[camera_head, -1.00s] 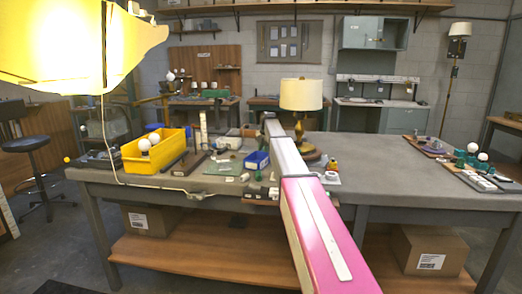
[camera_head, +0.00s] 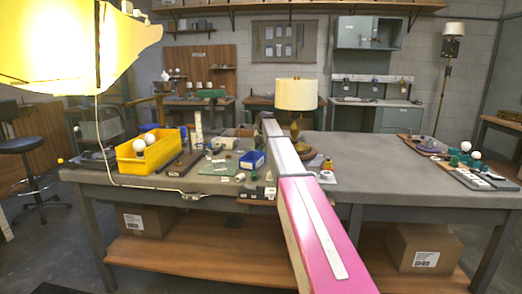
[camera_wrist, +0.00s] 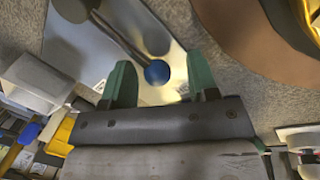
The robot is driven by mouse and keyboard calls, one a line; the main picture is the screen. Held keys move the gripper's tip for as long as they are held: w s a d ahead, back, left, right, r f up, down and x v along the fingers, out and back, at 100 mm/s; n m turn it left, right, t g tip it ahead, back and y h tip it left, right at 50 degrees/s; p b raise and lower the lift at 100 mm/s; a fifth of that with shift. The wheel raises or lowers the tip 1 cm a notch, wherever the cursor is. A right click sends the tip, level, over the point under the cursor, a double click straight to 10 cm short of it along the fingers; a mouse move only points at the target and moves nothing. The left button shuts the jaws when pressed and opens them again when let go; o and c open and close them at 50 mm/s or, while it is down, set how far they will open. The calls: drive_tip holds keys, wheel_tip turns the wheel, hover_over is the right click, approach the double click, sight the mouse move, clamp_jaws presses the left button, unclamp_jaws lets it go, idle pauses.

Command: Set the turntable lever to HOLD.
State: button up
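In the wrist view a blue ball knob (camera_wrist: 157,72) sits at the end of a dark lever rod (camera_wrist: 122,38) over a shiny metal plate (camera_wrist: 85,50). My gripper (camera_wrist: 162,82) has two green fingers, spread apart, one on each side of the knob in the picture. A gap shows between the knob and each finger; I cannot tell how far below the tips it is. A brown disc, which looks like the turntable (camera_wrist: 235,25), is at the upper right. In the head view the turntable (camera_head: 311,157) is under the table lamp (camera_head: 296,95). No HOLD mark is readable.
The grey workbench (camera_head: 400,165) is clear to the right of the lamp. A yellow bin (camera_head: 130,165) with white bulbs and a blue bin (camera_head: 251,161) are left of my arm. A bright yellow lampshade (camera_head: 70,50) hangs at upper left. More parts lie at the right end.

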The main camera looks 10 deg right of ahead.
wheel_tip(320, 180, up, 4)
drive_tip(key=shift+r, duration=0.2)
drive_tip(key=s+a+r, duration=0.5)
drive_tip(key=a+r, duration=0.1)
drive_tip(key=a, duration=0.4)
drive_tip(key=shift+s+a+r, duration=0.15)
drive_tip(key=shift+s+r, duration=0.05)
drive_tip(key=shift+r, duration=0.1)
